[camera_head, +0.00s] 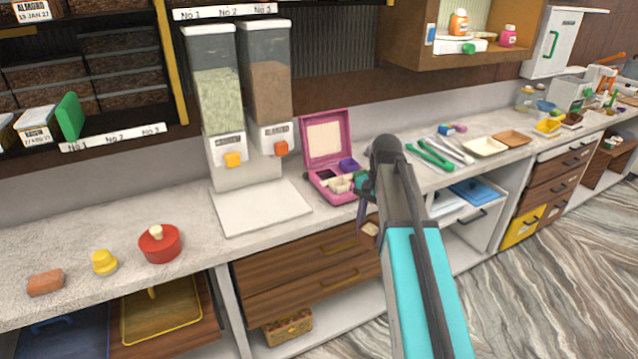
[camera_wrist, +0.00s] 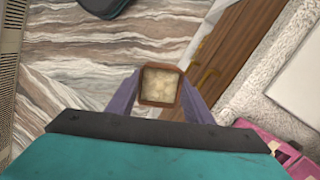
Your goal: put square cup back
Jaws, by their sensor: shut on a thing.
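The square cup (camera_wrist: 160,86) has a brown rim and pale, lumpy contents inside. My gripper (camera_wrist: 161,98) is shut on it, with a purple finger on each side. In the head view the cup (camera_head: 370,229) shows small below my gripper (camera_head: 366,214), in front of the counter's drawers. The wrist view shows floor and drawer fronts beneath it. A corner of the box also shows in the wrist view (camera_wrist: 262,137).
Two dispensers (camera_head: 228,95) stand behind a white board (camera_head: 262,208) on the counter. A red pot (camera_head: 160,243), yellow piece (camera_head: 104,262) and brown block (camera_head: 45,283) sit at left. Green tongs (camera_head: 430,156) and trays (camera_head: 485,147) lie right of my arm.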

